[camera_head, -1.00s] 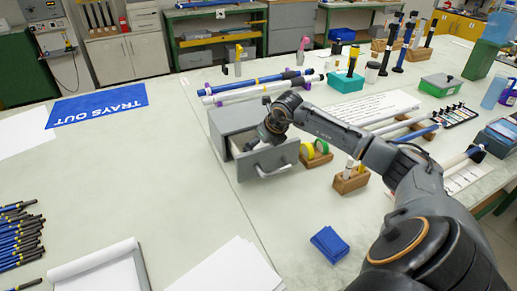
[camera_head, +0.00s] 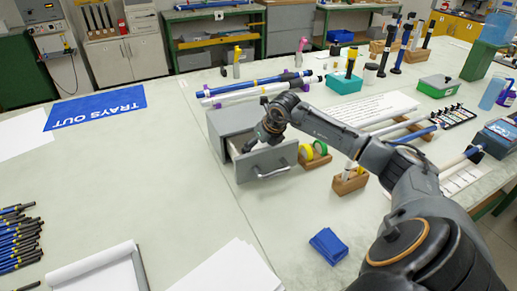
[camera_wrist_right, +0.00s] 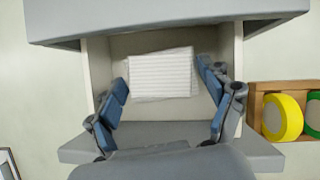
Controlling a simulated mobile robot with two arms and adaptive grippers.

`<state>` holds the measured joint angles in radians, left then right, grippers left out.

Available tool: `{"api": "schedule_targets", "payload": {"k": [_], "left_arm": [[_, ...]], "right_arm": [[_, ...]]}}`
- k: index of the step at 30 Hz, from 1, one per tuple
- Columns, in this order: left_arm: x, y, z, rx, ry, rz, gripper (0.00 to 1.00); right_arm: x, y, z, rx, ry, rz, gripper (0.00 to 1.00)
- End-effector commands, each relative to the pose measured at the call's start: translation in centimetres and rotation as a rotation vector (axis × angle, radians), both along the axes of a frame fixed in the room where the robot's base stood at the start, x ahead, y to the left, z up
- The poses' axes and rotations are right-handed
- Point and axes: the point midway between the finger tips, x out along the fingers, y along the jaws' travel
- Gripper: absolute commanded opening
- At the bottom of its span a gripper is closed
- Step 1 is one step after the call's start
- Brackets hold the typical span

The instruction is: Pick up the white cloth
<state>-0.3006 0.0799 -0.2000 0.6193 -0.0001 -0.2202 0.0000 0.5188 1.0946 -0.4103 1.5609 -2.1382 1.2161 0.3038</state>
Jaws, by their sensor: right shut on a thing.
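The white cloth (camera_wrist_right: 160,74) is a folded, ribbed rectangle in the open drawer, seen in the right wrist view. The drawer belongs to a small grey cabinet (camera_head: 232,120); its front panel with a handle (camera_head: 270,172) is pulled out toward the lower right. My right gripper (camera_head: 252,143) reaches down into the drawer from above. In the wrist view its two blue-padded fingers (camera_wrist_right: 163,80) are at the left and right edges of the cloth, shut on it. The cloth still appears low inside the drawer. In the head view it is mostly hidden by the gripper. My left gripper is not in view.
A wooden holder with yellow and green tape rolls (camera_head: 314,157) stands close right of the drawer. Blue and white rods (camera_head: 262,83) lie behind the cabinet.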

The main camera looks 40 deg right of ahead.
Motion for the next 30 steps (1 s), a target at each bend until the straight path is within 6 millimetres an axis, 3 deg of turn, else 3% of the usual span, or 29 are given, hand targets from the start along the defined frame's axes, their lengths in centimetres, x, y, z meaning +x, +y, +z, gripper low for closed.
{"api": "schedule_targets", "payload": {"k": [21,30], "left_arm": [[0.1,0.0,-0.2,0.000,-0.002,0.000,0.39],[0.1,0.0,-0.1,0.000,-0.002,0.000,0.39]], "right_arm": [[0.1,0.0,14.6,0.001,-0.007,0.000,0.49],[0.0,0.0,16.9,0.002,-0.001,0.000,0.49]]}}
